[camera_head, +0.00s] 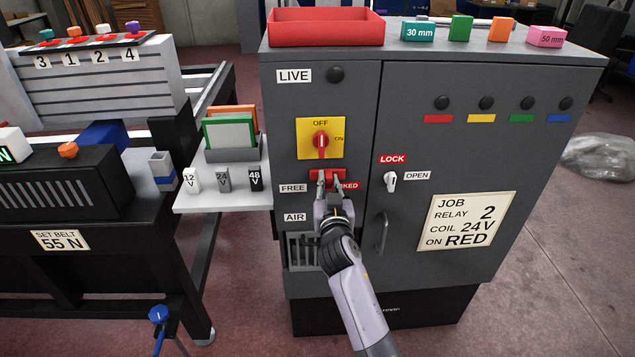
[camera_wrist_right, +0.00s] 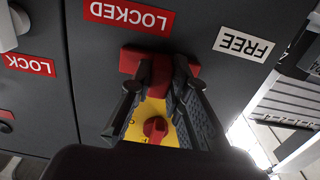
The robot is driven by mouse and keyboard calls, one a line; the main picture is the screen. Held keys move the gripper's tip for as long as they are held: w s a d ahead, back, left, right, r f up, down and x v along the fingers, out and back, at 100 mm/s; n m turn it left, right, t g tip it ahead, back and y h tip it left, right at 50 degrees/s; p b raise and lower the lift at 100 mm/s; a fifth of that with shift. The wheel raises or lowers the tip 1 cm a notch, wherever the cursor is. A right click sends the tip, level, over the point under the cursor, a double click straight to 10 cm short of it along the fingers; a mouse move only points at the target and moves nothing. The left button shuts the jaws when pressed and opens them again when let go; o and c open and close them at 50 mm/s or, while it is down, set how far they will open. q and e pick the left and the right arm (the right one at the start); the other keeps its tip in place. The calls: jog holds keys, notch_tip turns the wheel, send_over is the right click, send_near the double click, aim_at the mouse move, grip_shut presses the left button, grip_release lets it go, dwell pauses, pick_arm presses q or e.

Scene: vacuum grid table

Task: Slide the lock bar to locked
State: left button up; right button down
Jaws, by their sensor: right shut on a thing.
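The red lock bar (camera_head: 316,175) sits on the front of the grey cabinet, between the FREE label (camera_head: 293,188) and the red LOCKED label (camera_head: 349,185). My right gripper (camera_head: 328,182) is shut on the bar, and its fingers hide the bar's middle and part of the LOCKED label in the head view. In the right wrist view the picture is upside down; the bar (camera_wrist_right: 130,60) shows on both sides of my fingertips (camera_wrist_right: 161,68), with LOCKED (camera_wrist_right: 128,16) to the left and FREE (camera_wrist_right: 243,44) to the right. My left gripper is out of view.
A red rotary switch (camera_head: 321,142) on a yellow OFF/ON plate is just above the bar. A white key switch (camera_head: 390,181) and a door handle (camera_head: 382,232) are to the right. A white shelf (camera_head: 225,200) with small labelled blocks juts out at the left.

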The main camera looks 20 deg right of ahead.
jog(key=c, duration=1.5)
grip_release()
jog(key=v, duration=0.7)
jog(key=shift+s+a+r, duration=0.1)
jog(key=shift+s+a, duration=0.05)
jog(key=shift+s, duration=0.1)
